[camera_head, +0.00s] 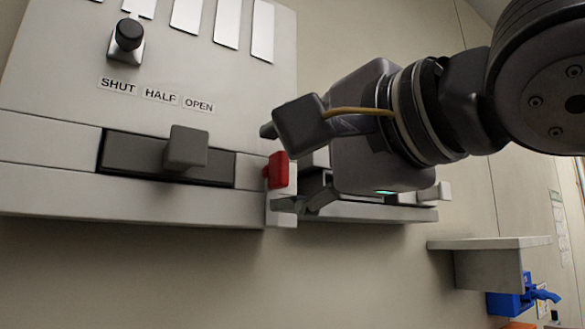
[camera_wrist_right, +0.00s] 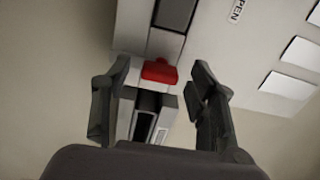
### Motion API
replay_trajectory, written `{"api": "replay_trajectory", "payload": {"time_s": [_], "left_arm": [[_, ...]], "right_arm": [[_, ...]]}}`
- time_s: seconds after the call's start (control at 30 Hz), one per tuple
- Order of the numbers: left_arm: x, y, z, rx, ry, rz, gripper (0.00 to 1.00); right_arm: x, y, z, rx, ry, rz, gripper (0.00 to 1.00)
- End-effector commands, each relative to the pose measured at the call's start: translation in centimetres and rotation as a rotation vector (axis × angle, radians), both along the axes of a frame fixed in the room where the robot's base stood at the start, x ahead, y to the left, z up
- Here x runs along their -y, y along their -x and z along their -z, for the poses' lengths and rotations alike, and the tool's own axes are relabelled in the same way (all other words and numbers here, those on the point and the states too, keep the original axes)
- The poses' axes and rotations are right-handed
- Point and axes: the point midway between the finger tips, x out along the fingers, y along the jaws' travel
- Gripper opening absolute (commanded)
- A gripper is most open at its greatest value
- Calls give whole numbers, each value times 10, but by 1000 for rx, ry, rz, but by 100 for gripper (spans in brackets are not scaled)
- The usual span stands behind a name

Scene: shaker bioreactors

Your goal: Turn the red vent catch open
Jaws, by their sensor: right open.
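The red vent catch (camera_head: 279,171) is a small red block on a pale mount at the right end of the near slider housing. In the right wrist view the red catch (camera_wrist_right: 159,71) lies between the two fingertips, with space on both sides. My right gripper (camera_head: 276,168) comes in from the right, open, one finger above the catch and one below it. The same gripper (camera_wrist_right: 161,75) shows open and empty in the wrist view; I cannot tell whether a finger touches the catch. My left gripper is in neither view.
The pale panel (camera_head: 60,60) carries SHUT, HALF and OPEN labels (camera_head: 160,96), a black knob (camera_head: 128,36) and vent slots. A grey slider knob (camera_head: 186,147) juts from a dark track left of the catch. A shelf (camera_head: 490,243) and a blue object (camera_head: 510,303) are lower right.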

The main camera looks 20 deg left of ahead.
Motion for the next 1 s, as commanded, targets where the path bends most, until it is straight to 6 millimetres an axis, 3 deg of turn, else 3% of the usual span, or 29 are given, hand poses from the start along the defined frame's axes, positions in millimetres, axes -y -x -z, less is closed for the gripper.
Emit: {"api": "replay_trajectory", "payload": {"time_s": [0.3,0.5,1.0], "left_arm": [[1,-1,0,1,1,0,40],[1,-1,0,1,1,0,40],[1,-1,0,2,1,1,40]], "right_arm": [[54,41,-1,3,-3,2,53],[77,60,-1,3,-2,1,53],[84,65,0,0,0,0,53]]}}
